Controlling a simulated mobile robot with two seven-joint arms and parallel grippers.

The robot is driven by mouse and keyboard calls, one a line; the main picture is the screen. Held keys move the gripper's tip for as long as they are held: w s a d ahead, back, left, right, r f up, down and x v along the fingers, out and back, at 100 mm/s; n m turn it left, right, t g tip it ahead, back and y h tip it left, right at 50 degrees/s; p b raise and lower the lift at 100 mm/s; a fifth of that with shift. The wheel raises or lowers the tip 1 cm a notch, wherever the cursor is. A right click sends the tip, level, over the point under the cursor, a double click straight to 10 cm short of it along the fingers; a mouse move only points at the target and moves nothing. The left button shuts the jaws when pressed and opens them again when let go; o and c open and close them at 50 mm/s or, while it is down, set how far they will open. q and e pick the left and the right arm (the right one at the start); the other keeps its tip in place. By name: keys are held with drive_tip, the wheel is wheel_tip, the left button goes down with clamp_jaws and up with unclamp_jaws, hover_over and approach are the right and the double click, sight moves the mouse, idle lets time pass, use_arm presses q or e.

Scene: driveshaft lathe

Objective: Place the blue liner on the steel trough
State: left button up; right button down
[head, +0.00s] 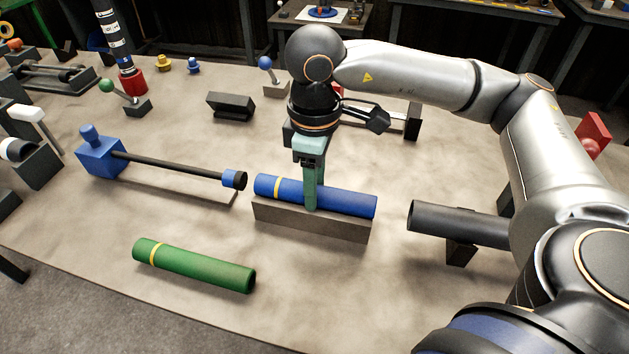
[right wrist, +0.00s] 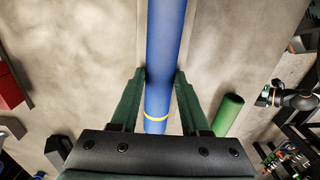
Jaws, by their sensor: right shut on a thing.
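The blue liner (head: 345,199), a blue cylinder with a yellow ring near its left end, lies lengthwise along the top of the steel trough (head: 312,221), a long grey block on the table. Whether it bears fully on the trough or is slightly above it, I cannot tell. My right gripper (head: 312,205) comes down from above and is shut on the liner around its middle. In the right wrist view the two green fingers (right wrist: 160,76) flank the blue liner (right wrist: 165,35). The trough's inside is hidden by the liner. My left gripper is not clearly visible.
A green cylinder (head: 195,265) lies in front to the left. A blue block with a black rod (head: 170,168) is left of the trough. A dark tube (head: 455,223) on a stand is to the right. A small black block (head: 231,106) sits behind. Bare table lies in front of the trough.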

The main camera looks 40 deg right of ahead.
drive_tip(key=shift+f+b, duration=0.2)
drive_tip(key=shift+b, duration=0.1)
drive_tip(key=shift+c, duration=1.9)
unclamp_jaws()
drive_tip(key=shift+r, duration=0.1)
use_arm(q)
drive_tip(key=shift+f, duration=0.15)
use_arm(e)
drive_tip(key=shift+r+p, duration=0.25)
drive_tip(key=shift+p, duration=0.1)
use_arm(q)
drive_tip(key=shift+s+a+r+p, duration=0.25)
drive_tip(key=shift+a+r+p, duration=0.25)
drive_tip(key=shift+a+p, duration=0.3)
use_arm(e)
wheel_tip(320, 180, up, 12)
use_arm(q)
drive_tip(key=shift+d, duration=0.15)
